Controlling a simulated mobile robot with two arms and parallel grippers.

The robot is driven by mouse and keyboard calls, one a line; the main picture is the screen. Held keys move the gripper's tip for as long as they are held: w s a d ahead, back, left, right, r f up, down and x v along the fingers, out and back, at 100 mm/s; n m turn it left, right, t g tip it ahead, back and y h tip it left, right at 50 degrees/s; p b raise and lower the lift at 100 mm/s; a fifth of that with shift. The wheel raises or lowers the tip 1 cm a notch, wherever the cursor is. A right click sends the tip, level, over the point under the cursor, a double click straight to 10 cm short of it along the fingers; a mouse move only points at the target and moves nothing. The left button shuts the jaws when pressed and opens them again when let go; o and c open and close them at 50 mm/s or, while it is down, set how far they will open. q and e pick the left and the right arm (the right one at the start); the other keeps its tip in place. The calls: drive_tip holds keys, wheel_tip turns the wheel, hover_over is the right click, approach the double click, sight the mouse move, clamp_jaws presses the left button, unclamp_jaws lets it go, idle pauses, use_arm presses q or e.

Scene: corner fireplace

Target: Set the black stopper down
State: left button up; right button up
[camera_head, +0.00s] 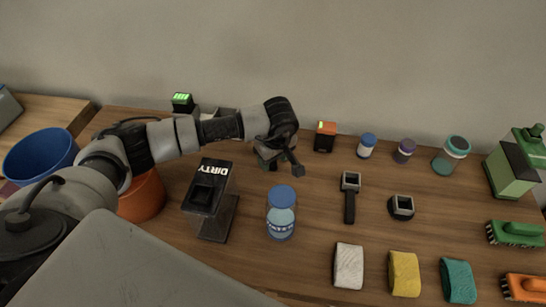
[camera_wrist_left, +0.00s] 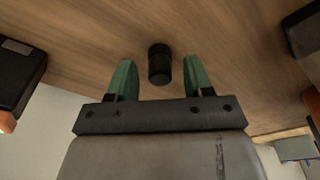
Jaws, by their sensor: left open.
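The black stopper (camera_wrist_left: 159,64) is a small dark cylinder over the brown wooden table (camera_wrist_left: 95,35). In the left wrist view it lies between the two green fingertips of my left gripper (camera_wrist_left: 159,68). The fingers are apart, with a gap on each side of the stopper. In the head view my left gripper (camera_head: 279,160) points down at the back middle of the table (camera_head: 315,220). There the stopper cannot be told apart from the dark gripper parts. My right gripper does not show.
A black box marked DIRTY (camera_head: 208,195) and a blue-capped bottle (camera_head: 281,212) stand in front of the gripper. An orange-and-black box (camera_head: 325,137) and small jars stand to its right, along the wall. A blue bowl (camera_head: 40,156) and orange pot (camera_head: 143,196) are left.

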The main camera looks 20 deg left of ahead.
use_arm(q)
drive_tip(key=shift+r, duration=0.1)
drive_tip(key=shift+r+p, duration=0.2)
drive_tip(key=shift+p, duration=0.1)
wheel_tip(320, 180, up, 12)
drive_tip(key=d+b, duration=0.1)
drive_tip(key=shift+s+d+f, duration=0.2)
drive_tip(key=shift+s+d, duration=0.1)
drive_tip(key=shift+s, duration=0.15)
idle(0.9)
